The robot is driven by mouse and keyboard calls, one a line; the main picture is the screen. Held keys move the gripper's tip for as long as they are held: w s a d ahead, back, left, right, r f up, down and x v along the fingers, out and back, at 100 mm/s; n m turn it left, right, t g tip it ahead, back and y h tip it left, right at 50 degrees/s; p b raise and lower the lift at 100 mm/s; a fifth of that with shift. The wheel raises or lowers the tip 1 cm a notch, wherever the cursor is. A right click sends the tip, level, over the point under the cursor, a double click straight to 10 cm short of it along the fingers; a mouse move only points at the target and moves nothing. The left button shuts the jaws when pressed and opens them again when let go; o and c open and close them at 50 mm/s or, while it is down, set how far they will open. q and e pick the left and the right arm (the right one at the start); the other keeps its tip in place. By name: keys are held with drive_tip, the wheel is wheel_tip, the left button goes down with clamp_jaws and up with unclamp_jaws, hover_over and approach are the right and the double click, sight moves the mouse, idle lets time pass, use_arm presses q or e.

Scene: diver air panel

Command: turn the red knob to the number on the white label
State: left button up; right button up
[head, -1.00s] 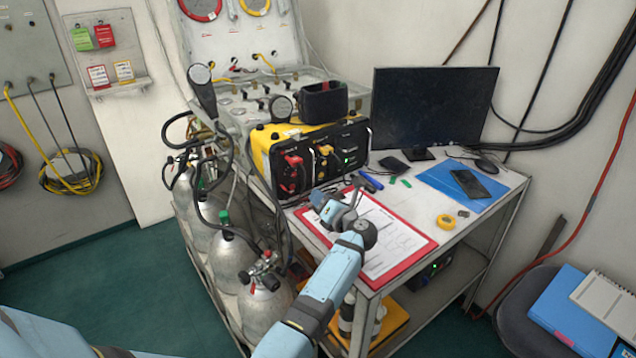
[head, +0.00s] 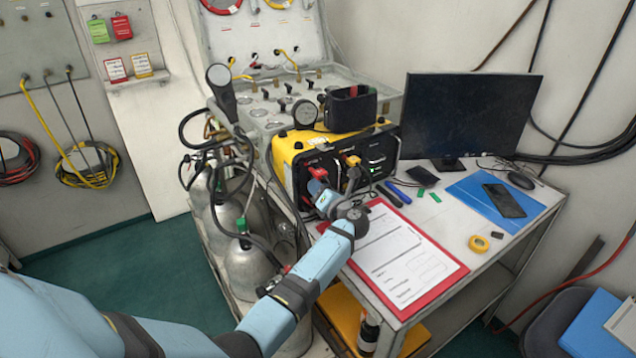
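A red knob-like part (head: 318,173) shows on the dark front of the yellow and black box (head: 288,152). Its lower part is hidden behind my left gripper, and its pointer and any numbers are too small to read. A yellow part (head: 352,161) sits to its right. A small white label-like patch (head: 318,141) is on the box's yellow top; I cannot read it or tell whether it is the task's label. My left gripper (head: 326,203) is just in front of and below the red part. Its fingers are too small and hidden to judge, as is any contact. My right gripper is not in view.
A red clipboard (head: 454,282) with a form lies on the table by my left wrist. A monitor (head: 470,115), a blue folder (head: 468,188) and a yellow tape roll (head: 479,243) are to the right. Gas cylinders (head: 250,268) and hoses crowd the left.

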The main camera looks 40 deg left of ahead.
use_arm(q)
drive_tip(key=shift+a, duration=0.15)
drive_tip(key=c, duration=0.6)
drive_tip(key=shift+c, duration=0.2)
drive_tip(key=shift+r, duration=0.1)
